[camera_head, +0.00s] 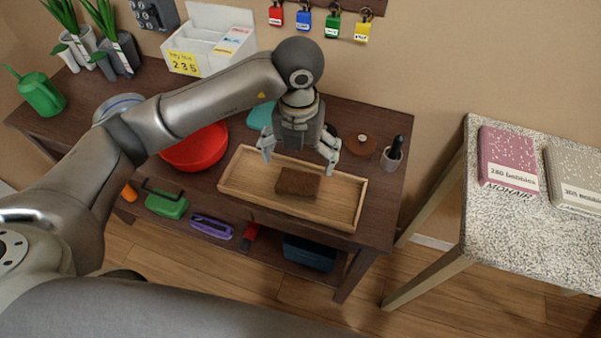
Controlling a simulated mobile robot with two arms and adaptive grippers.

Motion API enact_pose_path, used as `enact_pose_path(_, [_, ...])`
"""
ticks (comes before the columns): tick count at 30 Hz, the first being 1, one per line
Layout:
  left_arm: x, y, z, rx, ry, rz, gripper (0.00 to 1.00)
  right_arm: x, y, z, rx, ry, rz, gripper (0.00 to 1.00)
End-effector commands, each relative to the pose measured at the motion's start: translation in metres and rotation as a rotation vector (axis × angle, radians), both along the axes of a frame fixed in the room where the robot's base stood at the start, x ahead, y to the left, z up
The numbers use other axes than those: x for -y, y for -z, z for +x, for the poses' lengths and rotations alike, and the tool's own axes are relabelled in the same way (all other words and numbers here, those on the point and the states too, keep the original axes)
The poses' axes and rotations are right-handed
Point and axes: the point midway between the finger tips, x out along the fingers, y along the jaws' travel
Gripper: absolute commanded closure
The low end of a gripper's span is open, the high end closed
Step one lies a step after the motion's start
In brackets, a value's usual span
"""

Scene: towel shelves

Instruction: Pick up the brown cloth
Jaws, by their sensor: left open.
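The brown cloth (298,182) is a small folded block. It lies in a shallow light-wood tray (236,186) on the dark wooden table. My left gripper (298,158) is over the tray's back side, pointing down, with its two fingers spread wide apart and nothing between them. The cloth lies just in front of and below the fingers, apart from them as far as I can tell. My right gripper is out of the picture.
A red bowl (198,150) stands left of the tray. A brown round object (361,146) and a small cup (392,158) stand right of it. A speckled table (520,230) with boxes is at right. A lower shelf holds several items.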

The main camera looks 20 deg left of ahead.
Motion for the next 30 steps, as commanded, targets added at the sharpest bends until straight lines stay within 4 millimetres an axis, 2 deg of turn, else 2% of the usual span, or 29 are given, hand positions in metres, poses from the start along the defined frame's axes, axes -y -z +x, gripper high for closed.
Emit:
enact_pose_path(1, [0.000,0.008,0.000,-0.004,-0.003,0.001,0.00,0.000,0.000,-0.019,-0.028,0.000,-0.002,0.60])
enact_pose_path(3, [-0.001,0.017,0.000,-0.003,-0.003,0.000,0.00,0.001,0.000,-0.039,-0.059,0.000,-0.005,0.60])
enact_pose_path(6, [0.000,0.024,0.000,-0.001,-0.001,-0.002,0.00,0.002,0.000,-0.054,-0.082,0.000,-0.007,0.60])
enact_pose_path(9, [-0.001,0.031,-0.001,-0.003,-0.002,0.000,0.00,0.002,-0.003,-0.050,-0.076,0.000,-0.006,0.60])
enact_pose_path(15, [-0.004,0.060,-0.003,-0.006,-0.002,-0.002,0.00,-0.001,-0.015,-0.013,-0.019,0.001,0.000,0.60])
enact_pose_path(18, [-0.004,0.072,-0.002,-0.003,-0.001,-0.002,0.00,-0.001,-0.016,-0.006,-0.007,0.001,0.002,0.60])
enact_pose_path(27, [-0.004,0.078,-0.001,0.000,0.000,-0.003,0.00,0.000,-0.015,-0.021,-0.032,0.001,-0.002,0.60])
enact_pose_path(30, [-0.004,0.078,-0.001,-0.001,0.000,-0.003,0.13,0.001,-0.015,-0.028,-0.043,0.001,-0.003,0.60])
